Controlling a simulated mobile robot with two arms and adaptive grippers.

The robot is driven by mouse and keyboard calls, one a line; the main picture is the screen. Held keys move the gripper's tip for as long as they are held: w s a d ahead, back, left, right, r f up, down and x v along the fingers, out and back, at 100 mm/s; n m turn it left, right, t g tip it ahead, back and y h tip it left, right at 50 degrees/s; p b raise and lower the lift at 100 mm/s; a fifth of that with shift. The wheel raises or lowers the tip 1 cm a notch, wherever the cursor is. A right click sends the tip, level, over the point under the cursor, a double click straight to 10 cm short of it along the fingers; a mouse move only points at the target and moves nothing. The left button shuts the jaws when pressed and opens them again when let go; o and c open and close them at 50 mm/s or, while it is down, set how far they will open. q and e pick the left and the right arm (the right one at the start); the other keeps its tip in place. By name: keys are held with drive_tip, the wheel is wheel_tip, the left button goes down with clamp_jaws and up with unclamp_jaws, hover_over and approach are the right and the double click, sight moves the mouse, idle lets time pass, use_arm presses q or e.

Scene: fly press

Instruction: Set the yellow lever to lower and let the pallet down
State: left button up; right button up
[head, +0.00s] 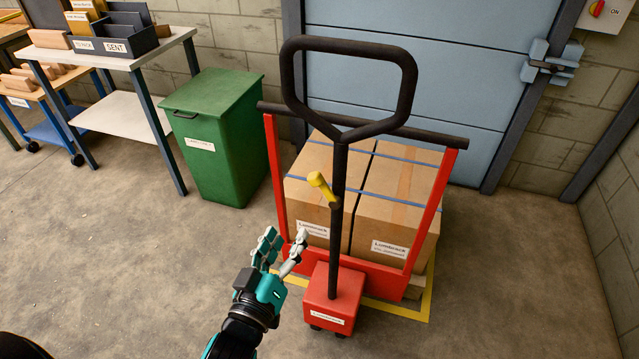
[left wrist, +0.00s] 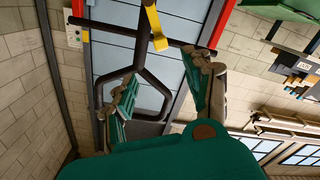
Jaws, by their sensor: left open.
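The yellow lever (head: 322,186) sticks out up and left from the black shaft of the red pallet truck (head: 331,295), below its black loop handle (head: 290,75). It also shows at the top of the left wrist view (left wrist: 155,28). My left gripper (head: 285,243) is open and empty, below and left of the lever, apart from it. In the left wrist view its fingers (left wrist: 166,72) are spread, with the lever beyond them. The wooden pallet (head: 416,287) shows only at a corner under two strapped cartons (head: 396,210). Its height off the floor is hard to tell. My right gripper is out of view.
A yellow floor outline (head: 410,313) runs around the pallet. A green bin (head: 218,150) and a table (head: 130,62) with trays stand at the left. A blue-grey door (head: 450,80) is behind. The floor at front and right is clear.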

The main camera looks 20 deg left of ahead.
use_arm(q)
approach(314, 184)
drive_tip(key=w+p, duration=0.2)
drive_tip(key=w, duration=0.8)
drive_tip(key=shift+w+d, duration=0.15)
drive_tip(key=shift+w, duration=0.2)
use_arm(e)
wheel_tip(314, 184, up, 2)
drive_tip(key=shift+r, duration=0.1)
use_arm(q)
drive_tip(key=c, duration=0.9)
clamp_jaws()
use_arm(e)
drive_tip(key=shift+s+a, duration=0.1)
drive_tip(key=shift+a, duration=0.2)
